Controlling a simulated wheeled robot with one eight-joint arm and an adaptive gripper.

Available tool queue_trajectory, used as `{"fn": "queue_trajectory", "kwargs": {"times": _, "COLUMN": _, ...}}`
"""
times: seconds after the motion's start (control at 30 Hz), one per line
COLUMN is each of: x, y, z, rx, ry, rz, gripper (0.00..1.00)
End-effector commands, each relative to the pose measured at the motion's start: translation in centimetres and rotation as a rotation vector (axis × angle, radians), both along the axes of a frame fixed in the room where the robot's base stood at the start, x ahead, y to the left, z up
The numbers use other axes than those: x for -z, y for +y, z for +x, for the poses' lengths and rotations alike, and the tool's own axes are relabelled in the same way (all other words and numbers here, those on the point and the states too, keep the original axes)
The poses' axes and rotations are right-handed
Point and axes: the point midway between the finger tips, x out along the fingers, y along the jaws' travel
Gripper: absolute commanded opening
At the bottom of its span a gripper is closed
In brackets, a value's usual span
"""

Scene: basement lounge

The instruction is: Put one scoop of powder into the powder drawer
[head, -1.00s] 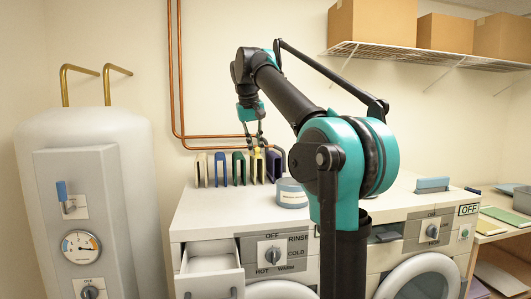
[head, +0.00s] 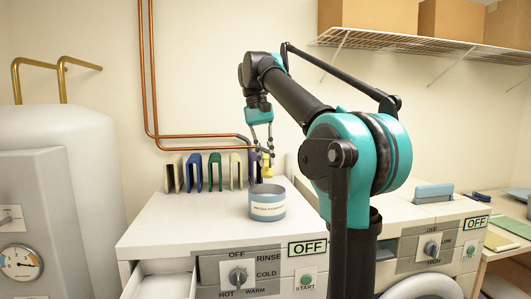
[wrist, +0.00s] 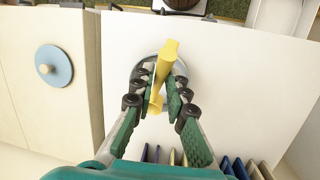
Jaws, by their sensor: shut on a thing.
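My gripper (head: 265,148) is shut on a yellow scoop (head: 267,168), held above the washer top, behind and above the powder tub. In the wrist view, my gripper (wrist: 158,93) has its two green fingers around the scoop (wrist: 167,62). The blue-grey tub (head: 267,210) has a white label and stands on the washer top. In the wrist view its rim (wrist: 137,72) shows partly behind the scoop and fingers. Whether the scoop holds powder cannot be seen. The powder drawer (head: 165,286) is pulled open at the washer's front left, cut off by the picture's lower edge.
Several coloured upright holders (head: 214,172) stand along the back of the washer top (head: 190,225). A blue disc with a knob (wrist: 53,65) lies on the neighbouring surface. Copper pipes (head: 150,80) run along the wall. The washer top's front left is clear.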

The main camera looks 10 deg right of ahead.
Motion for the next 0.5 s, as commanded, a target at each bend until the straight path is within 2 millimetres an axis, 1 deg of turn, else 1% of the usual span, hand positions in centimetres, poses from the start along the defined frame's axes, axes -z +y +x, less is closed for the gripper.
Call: {"fn": "queue_trajectory", "kwargs": {"times": 0.5, "x": 4.0, "y": -0.2, "z": 0.6, "rx": 0.000, "ry": -0.001, "rz": 0.000, "gripper": 0.00}}
